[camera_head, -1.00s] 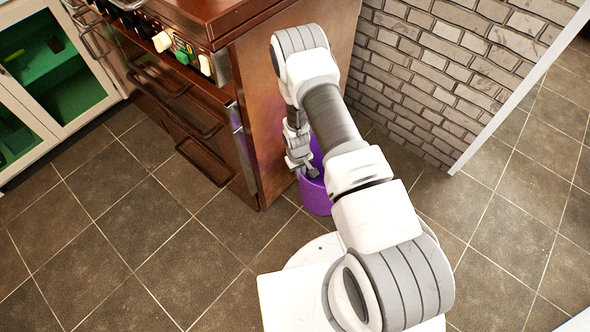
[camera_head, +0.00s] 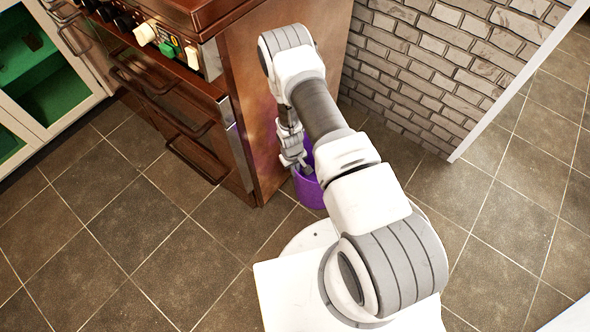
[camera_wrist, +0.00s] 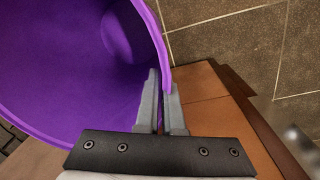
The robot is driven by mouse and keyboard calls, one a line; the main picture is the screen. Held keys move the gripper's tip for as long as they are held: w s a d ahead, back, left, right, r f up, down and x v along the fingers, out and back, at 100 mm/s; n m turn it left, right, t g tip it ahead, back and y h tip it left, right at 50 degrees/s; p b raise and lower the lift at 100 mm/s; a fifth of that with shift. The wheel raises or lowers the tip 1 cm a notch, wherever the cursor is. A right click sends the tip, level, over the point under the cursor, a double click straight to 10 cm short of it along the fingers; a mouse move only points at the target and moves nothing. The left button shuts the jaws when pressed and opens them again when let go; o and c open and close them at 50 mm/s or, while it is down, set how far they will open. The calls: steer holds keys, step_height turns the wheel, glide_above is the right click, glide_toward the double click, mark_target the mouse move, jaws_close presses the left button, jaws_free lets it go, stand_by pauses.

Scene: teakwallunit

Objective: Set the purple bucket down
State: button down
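The purple bucket (camera_head: 309,189) is beside the brown side panel of the stove unit, mostly hidden behind my arm in the head view. In the wrist view the bucket (camera_wrist: 60,75) fills the upper left, with its open inside showing empty. My gripper (camera_wrist: 163,90) has one finger inside the bucket and one outside, closed on its rim. In the head view my gripper (camera_head: 296,166) points down at the bucket's rim. The bucket's bottom is hidden, so I cannot tell whether it touches the floor.
The brown stove unit (camera_head: 180,105) with knobs and handles stands left of the bucket. A grey brick wall (camera_head: 440,70) is behind it to the right. A cabinet with green shelves (camera_head: 50,75) is at the far left. Tiled floor (camera_head: 170,235) is clear in front.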

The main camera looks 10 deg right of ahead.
steer(key=c, duration=1.5)
jaws_free()
steer(key=shift+f, duration=0.15)
steer(key=o, duration=0.5)
steer(key=shift+c, duration=0.2)
step_height(320, 180, up, 46)
steer(key=w+m+t+p, duration=0.2)
steer(key=t+p, duration=0.1)
steer(key=p, duration=0.2)
steer(key=s+r, duration=0.9)
steer(key=r, duration=0.4)
steer(key=s+r+t, duration=0.1)
steer(key=s+r, duration=0.2)
steer(key=s, duration=0.3)
steer(key=s+r+m+t, duration=0.1)
steer(key=s+r, duration=0.2)
steer(key=s, duration=0.4)
steer(key=shift+s+d+r+y, duration=0.2)
steer(key=shift+s+r+y, duration=0.1)
steer(key=shift+y, duration=0.1)
